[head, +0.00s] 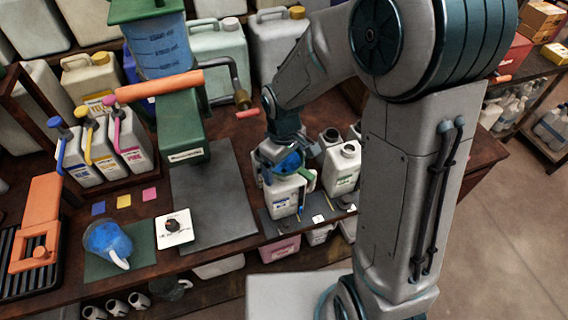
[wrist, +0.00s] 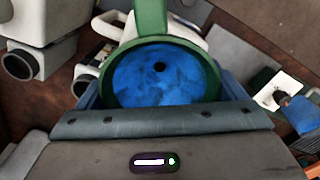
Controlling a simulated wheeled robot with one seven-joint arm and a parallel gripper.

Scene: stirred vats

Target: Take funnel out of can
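The funnel (wrist: 160,75) has a green rim, a blue inside with a dark centre hole, and a green handle (wrist: 150,18). In the head view the funnel (head: 291,163) is over the top of a white can (head: 286,197) at the bench's front. The can's mouth and the funnel's spout are hidden, so I cannot tell how deep it sits. My gripper (head: 284,155) is right at the funnel from above. In the wrist view its bluish fingers lie spread on either side of the funnel's rim; whether they press on it is not clear.
A second white can (head: 342,168) stands close to the right. A dark grey mat (head: 212,205) lies left of the can, below a green crank device (head: 182,125). A blue jug (head: 108,240) stands on a green mat at the front left.

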